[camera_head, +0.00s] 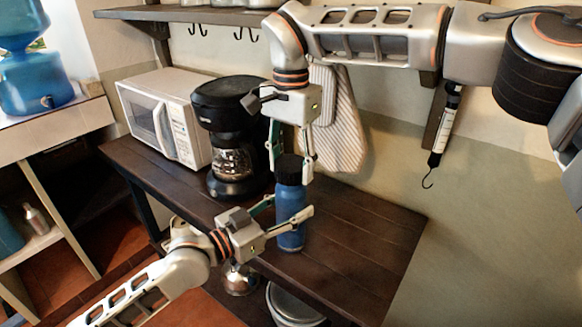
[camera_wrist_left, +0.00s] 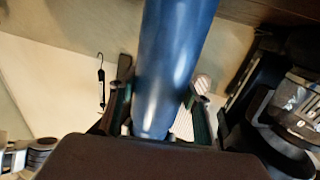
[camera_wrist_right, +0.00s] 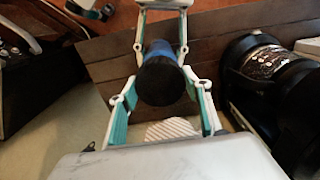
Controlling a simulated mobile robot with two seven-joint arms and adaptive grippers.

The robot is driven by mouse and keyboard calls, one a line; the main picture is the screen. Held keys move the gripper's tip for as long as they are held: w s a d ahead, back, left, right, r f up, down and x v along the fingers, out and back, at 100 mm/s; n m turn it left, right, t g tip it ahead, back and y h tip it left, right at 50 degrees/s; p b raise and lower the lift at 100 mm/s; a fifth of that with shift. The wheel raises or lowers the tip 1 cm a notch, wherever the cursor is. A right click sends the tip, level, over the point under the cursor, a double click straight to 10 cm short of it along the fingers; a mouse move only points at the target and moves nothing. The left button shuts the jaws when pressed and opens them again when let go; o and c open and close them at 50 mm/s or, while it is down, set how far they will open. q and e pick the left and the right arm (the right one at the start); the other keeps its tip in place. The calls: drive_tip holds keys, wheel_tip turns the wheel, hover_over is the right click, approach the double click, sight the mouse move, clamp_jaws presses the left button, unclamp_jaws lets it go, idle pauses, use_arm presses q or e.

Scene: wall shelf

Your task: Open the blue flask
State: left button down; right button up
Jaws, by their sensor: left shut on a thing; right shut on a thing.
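The blue flask (camera_head: 290,218) stands upright on the dark wooden table, with its black lid (camera_head: 289,168) on top. My left gripper (camera_head: 288,213) comes in from the left and is shut around the flask's blue body. In the left wrist view the blue body (camera_wrist_left: 172,60) runs between its fingers. My right gripper (camera_head: 290,163) points down from above and is shut on the black lid. In the right wrist view the round lid (camera_wrist_right: 161,82) sits between its fingers, with a bit of blue body behind it. The fingers hide parts of the flask.
A black coffee maker (camera_head: 229,130) stands just left of the flask, with a white microwave (camera_head: 165,115) beside it. A striped towel (camera_head: 338,120) hangs on the wall behind. The wooden table (camera_head: 365,245) is clear to the right.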

sight(291, 163)
drive_tip(key=shift+r, duration=0.3)
drive_tip(key=shift+r, duration=2)
use_arm(q)
drive_tip(key=c, duration=1)
unclamp_jaws()
drive_tip(key=shift+o, duration=0.2)
